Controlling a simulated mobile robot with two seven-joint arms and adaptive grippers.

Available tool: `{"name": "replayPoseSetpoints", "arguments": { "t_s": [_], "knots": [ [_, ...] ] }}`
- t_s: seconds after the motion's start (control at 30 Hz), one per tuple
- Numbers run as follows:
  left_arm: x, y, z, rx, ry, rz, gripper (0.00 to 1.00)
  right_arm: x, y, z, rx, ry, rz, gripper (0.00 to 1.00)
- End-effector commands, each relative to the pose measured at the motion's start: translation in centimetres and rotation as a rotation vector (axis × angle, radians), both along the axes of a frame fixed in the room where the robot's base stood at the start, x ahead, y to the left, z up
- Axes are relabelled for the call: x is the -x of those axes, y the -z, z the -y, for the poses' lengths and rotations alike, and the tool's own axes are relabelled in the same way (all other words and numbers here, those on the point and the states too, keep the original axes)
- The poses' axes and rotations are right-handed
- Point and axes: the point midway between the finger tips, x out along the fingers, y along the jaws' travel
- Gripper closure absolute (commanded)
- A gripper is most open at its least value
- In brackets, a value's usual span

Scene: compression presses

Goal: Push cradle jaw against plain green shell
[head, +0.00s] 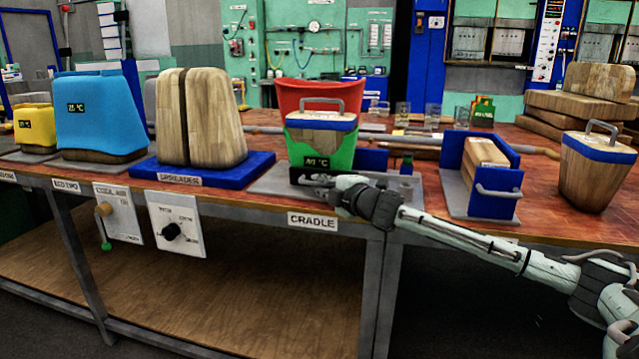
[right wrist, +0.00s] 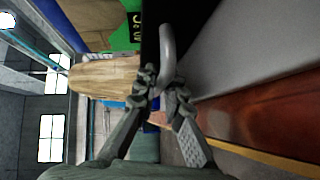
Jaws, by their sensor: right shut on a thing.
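The plain green shell (head: 337,147) wraps the lower part of a wooden block with a blue band and grey top handle (head: 322,102), and has a small dark display on its front. It stands upright in the cradle, and its edge shows in the right wrist view (right wrist: 122,38). The black cradle jaw (head: 299,190) stands low in front of the shell. Whether they touch I cannot tell. My right gripper (head: 337,184) is shut on the jaw's grey handle (right wrist: 167,52), partly hiding the jaw. My left gripper is not in view.
The cradle's grey base (head: 268,184) lies at the table's front edge. A blue block (head: 371,160) stands behind right of it. To the left is the spreader (head: 260,160) with a split wooden form; to the right, a blue-walled press (head: 500,204) and a handled wooden block (head: 597,180).

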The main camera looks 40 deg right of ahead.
Motion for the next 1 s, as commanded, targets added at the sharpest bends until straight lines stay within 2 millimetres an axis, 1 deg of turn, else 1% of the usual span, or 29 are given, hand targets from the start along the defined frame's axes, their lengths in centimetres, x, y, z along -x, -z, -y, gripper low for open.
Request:
{"name": "replayPoseSetpoints", "arguments": {
  "t_s": [0.2,0.23,0.3,0.57,0.67,0.77,1.0],
  "knots": [
    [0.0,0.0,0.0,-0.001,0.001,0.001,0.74,0.0,0.1,0.1,0.001,0.002,0.000,1.00],
    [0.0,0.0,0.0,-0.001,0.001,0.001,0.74,0.0,0.1,0.1,0.001,0.002,0.000,0.87],
    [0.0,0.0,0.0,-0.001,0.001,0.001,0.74,0.0,0.1,0.1,0.001,0.002,0.000,0.81],
    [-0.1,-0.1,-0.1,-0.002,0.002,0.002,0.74,0.1,0.1,0.0,0.001,0.001,0.000,0.81],
    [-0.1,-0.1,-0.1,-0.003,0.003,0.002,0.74,0.4,0.1,0.1,0.002,0.001,-0.002,0.81],
    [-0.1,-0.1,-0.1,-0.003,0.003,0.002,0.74,1.4,0.0,0.0,0.003,0.001,-0.003,0.81],
    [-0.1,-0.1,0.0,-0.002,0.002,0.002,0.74,4.8,-0.3,-0.3,0.005,-0.001,-0.006,0.81]
  ]
}}
